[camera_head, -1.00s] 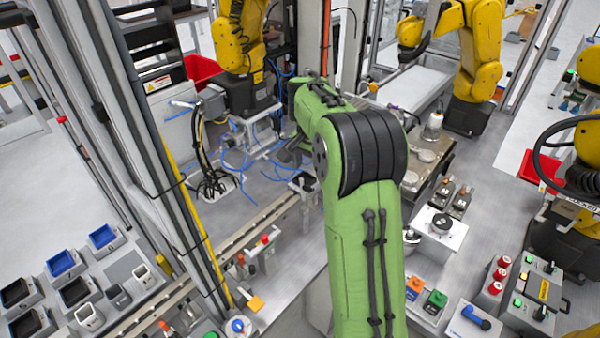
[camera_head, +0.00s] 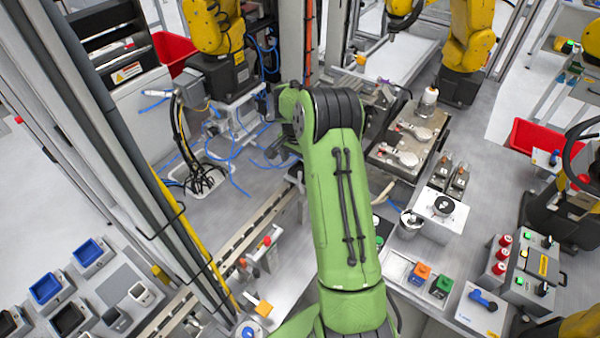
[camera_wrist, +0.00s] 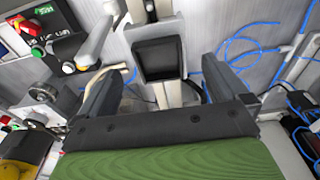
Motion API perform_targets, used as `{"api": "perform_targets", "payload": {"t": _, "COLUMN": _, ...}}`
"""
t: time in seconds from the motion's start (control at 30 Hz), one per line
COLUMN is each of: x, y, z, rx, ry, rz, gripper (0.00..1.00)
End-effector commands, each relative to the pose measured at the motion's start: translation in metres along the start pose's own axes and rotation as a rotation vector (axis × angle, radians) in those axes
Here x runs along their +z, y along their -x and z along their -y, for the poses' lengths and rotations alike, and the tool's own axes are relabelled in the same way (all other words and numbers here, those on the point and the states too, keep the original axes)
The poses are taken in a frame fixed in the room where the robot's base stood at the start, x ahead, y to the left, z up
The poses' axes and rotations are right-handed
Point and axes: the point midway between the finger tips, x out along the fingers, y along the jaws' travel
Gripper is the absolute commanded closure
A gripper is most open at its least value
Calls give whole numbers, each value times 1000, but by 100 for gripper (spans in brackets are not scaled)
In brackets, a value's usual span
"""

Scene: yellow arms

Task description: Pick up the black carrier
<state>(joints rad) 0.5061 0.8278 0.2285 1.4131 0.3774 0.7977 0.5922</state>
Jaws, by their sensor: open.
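The black carrier (camera_wrist: 158,58) is a dark, square-rimmed holder with a hollow, seen in the wrist view on a pale narrow rail. My gripper (camera_wrist: 163,78) is open, with one dark finger to the left of the carrier and one to the right in the picture. The carrier shows between and beyond the fingers, with gaps on both sides; I cannot tell the depth. In the head view my green arm hides most of the gripper and the carrier's surroundings.
A conveyor rail (camera_head: 245,237) runs beside my arm. A grey lever-like part (camera_wrist: 100,42) stands left of the carrier, blue cables (camera_wrist: 245,45) lie right. A yellow robot arm (camera_head: 213,25) stands behind. A control box (camera_head: 533,275) is at right.

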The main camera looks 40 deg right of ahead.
Motion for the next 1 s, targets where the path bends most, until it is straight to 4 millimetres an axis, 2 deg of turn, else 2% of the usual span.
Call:
{"api": "perform_targets", "payload": {"t": 0.27, "x": 0, "y": -46, "z": 2, "rx": 2, "ry": 1, "rz": 3, "gripper": 0}}
{"api": "perform_targets", "payload": {"t": 0.5, "x": -1, "y": -50, "z": 2, "rx": 0, "ry": 1, "rz": 0, "gripper": 0}}
{"api": "perform_targets", "payload": {"t": 0.57, "x": -1, "y": -50, "z": 2, "rx": 0, "ry": 1, "rz": 0, "gripper": 8}}
{"api": "perform_targets", "payload": {"t": 0.93, "x": -1, "y": -51, "z": 2, "rx": 1, "ry": 1, "rz": 1, "gripper": 64}}
{"api": "perform_targets", "payload": {"t": 1.0, "x": -1, "y": -50, "z": 2, "rx": 0, "ry": 0, "rz": 0, "gripper": 68}}
